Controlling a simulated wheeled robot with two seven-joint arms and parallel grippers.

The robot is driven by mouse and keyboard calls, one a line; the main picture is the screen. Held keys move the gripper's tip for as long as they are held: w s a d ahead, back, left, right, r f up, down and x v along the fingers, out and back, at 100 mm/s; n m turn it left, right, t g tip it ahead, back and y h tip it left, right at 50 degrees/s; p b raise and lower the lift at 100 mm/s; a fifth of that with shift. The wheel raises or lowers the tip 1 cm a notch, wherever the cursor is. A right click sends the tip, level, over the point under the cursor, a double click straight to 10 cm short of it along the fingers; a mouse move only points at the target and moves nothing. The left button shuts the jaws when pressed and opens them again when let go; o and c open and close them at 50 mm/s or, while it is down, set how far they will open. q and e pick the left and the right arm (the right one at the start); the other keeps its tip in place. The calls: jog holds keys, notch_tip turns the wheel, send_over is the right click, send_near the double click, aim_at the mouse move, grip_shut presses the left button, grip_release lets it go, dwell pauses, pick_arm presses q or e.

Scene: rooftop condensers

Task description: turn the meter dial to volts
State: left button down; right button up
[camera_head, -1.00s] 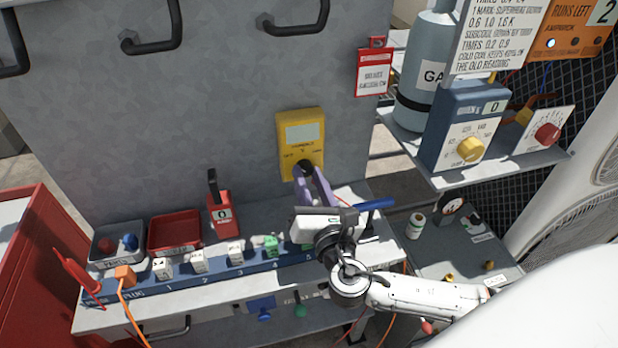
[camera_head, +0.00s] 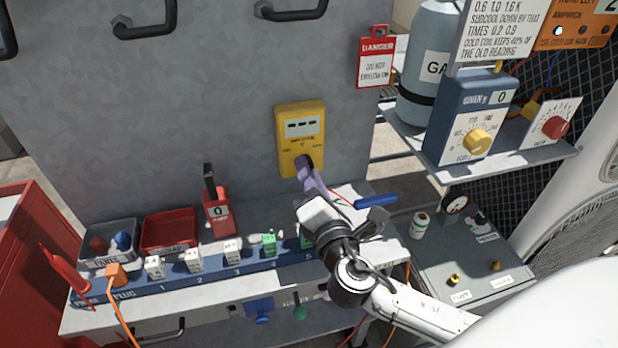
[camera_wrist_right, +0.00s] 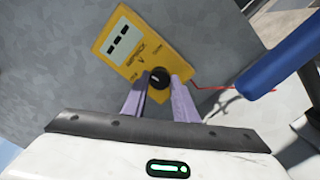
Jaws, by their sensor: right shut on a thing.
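The yellow meter (camera_head: 300,142) is mounted on the grey panel, and its small screen (camera_head: 303,126) shows dark dash-like marks. Its black dial (camera_wrist_right: 158,80) sits below the screen in the right wrist view, beside a printed V. My right gripper (camera_head: 304,166) reaches up to the meter, and its purple fingers (camera_wrist_right: 160,95) stand on both sides of the dial, shut on it. The dial's pointer mark is too small to read, and the fingers hide part of it in the head view. My left gripper is not in view.
A blue handle (camera_head: 375,202) lies right of my right gripper. A shelf (camera_head: 545,155) with a blue box (camera_head: 466,120) stands to the right. The bench holds a red tray (camera_head: 170,232), a red tool (camera_head: 217,208) and several small numbered blocks along a blue strip (camera_head: 180,281).

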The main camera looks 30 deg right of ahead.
jog(key=shift+m, duration=0.6)
jog(key=o, duration=1.1)
jog(key=shift+c, duration=0.2)
jog(key=shift+s, duration=0.1)
jog(key=b+v, duration=0.2)
jog(key=v, duration=0.8)
jog(key=shift+s, duration=0.1)
